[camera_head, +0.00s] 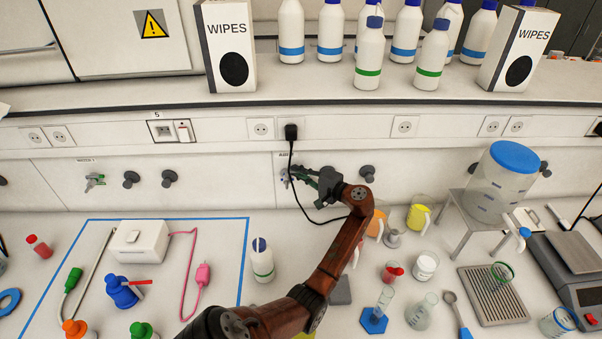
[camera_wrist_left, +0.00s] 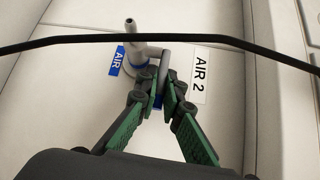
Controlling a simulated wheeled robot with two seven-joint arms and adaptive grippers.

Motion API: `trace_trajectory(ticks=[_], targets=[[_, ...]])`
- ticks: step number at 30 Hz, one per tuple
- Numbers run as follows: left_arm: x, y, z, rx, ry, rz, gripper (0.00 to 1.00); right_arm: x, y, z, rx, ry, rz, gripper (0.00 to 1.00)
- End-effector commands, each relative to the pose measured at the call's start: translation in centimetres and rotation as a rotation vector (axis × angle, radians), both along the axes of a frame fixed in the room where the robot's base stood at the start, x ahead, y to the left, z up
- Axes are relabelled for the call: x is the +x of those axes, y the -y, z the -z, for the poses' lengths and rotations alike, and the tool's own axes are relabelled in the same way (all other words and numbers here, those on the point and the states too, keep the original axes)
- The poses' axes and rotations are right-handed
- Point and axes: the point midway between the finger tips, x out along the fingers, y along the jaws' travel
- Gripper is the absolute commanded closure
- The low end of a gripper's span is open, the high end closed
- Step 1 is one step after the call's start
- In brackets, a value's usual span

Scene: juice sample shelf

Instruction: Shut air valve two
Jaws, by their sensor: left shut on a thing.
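Air valve two is a small grey tap on the back panel (camera_wrist_left: 137,55) in the left wrist view, beside a white label reading AIR 2 (camera_wrist_left: 200,75) and a blue AIR tag (camera_wrist_left: 117,61). In the head view it is mostly hidden behind my gripper. My left gripper (camera_head: 296,176) reaches the panel below the black plug. In the wrist view its fingertips (camera_wrist_left: 160,90) are closed around the valve's lever, which hides part of it. My right gripper is not in view.
A black cable (camera_head: 294,185) hangs from a plugged socket (camera_head: 291,132) and crosses near my gripper. A white bottle (camera_head: 262,262), an orange jug (camera_head: 376,224) and a yellow jug (camera_head: 419,217) stand below on the bench.

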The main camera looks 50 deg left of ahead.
Motion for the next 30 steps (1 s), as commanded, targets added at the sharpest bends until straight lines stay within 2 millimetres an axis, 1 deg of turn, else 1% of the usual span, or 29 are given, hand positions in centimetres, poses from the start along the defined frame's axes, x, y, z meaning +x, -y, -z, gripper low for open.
trace_trajectory(ticks=[2, 3, 6, 12, 14, 17, 20, 30], targets=[[-0.1, -0.1, 0.1, -0.002, -0.001, -0.004, 1.00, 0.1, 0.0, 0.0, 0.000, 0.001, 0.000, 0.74], [-0.1, 0.0, 0.1, -0.002, -0.001, -0.004, 0.92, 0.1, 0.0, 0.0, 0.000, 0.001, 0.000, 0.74], [-0.1, 0.0, 0.1, -0.002, -0.001, -0.002, 0.85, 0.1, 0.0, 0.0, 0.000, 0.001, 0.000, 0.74], [0.1, 0.1, 0.1, -0.001, -0.001, 0.000, 0.85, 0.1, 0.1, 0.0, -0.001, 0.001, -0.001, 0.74], [0.1, 0.2, 0.1, -0.001, -0.001, 0.001, 0.85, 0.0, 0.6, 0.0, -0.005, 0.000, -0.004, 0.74], [0.2, 0.7, 0.0, -0.001, 0.000, 0.003, 0.85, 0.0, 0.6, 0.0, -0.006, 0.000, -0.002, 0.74], [0.3, 2.0, -0.2, -0.002, 0.001, 0.004, 0.85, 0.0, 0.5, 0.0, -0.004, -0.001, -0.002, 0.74], [0.8, 8.7, -1.1, -0.003, 0.000, 0.002, 0.85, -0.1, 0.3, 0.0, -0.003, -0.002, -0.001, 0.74]])
